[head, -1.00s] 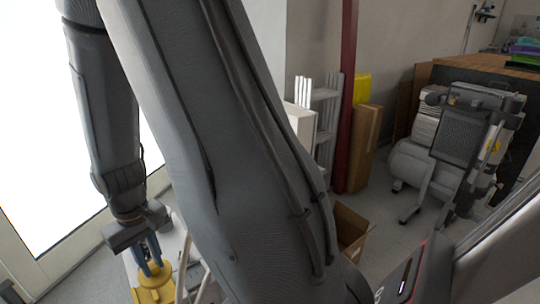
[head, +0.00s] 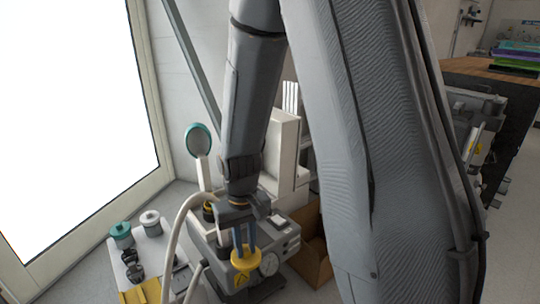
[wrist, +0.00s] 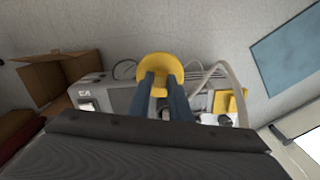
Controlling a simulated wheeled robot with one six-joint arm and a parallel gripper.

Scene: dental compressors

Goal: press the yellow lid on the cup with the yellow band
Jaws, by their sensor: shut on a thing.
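My gripper (head: 244,242) points down and is shut on the yellow lid (head: 246,262), a round disc with a raised grip. The lid is in the air in front of the grey compressor unit. In the wrist view my gripper's blue-grey fingers (wrist: 164,92) meet the near side of the lid (wrist: 160,66). A dark cup with a yellow band (head: 209,209) seems to stand on the unit, left of and behind my gripper. The hose and my wrist partly hide it.
The grey unit (head: 269,263) has a gauge, and a pale hose (head: 172,240) arches left of my gripper. A tray at left holds a teal-topped jar (head: 121,232), a white jar (head: 151,220), dark parts and a yellow block (head: 143,292). A cardboard box (head: 312,262) stands right.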

